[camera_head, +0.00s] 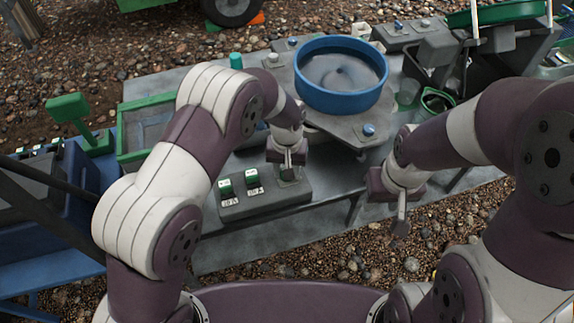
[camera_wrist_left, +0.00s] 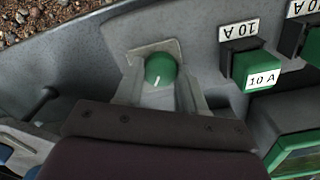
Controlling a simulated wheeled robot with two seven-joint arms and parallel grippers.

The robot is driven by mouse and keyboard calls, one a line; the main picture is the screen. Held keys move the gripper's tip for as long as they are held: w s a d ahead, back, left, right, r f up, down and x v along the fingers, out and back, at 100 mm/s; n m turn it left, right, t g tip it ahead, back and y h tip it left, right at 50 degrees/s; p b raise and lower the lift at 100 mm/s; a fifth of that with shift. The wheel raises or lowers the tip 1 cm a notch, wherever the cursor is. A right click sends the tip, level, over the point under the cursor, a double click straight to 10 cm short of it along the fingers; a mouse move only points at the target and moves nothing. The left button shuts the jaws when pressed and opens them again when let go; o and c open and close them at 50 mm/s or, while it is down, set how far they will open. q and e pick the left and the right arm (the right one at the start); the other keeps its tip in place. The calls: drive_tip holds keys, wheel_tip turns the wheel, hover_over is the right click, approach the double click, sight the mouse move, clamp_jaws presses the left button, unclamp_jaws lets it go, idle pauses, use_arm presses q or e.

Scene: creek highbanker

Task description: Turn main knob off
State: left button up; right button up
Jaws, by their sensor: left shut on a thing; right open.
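The main knob (camera_wrist_left: 160,69) is a round green knob with a white pointer line, seen in the left wrist view. It sits on a grey control panel (camera_head: 268,201) at the front edge of the table. My left gripper (camera_head: 288,172) reaches down over the right part of this panel and is shut on the knob, with a finger on either side. In the head view the gripper hides the knob. The pointer line runs toward the bottom of the left wrist view, tilted slightly. My right gripper (camera_head: 401,226) is open and empty, hanging over gravel in front of the table.
Two green 10 A switches (camera_head: 252,178) stand on the panel left of my left gripper. A blue round pan (camera_head: 340,98) is behind it. A green-rimmed tray (camera_head: 122,158) lies to the left, with a green paddle-shaped part (camera_head: 68,107) beyond it.

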use_arm(q)
drive_tip(key=n+p, duration=0.1)
drive_tip(key=n, duration=0.2)
drive_tip(key=shift+r+n, duration=0.15)
drive_tip(key=shift+n, duration=0.15)
drive_tip(key=shift+n+p, duration=0.35)
drive_tip(key=shift+n, duration=1.45)
drive_tip(key=o, duration=1.1)
drive_tip(key=shift+c, duration=0.2)
wheel_tip(320, 180, up, 12)
drive_tip(key=shift+r, duration=0.25)
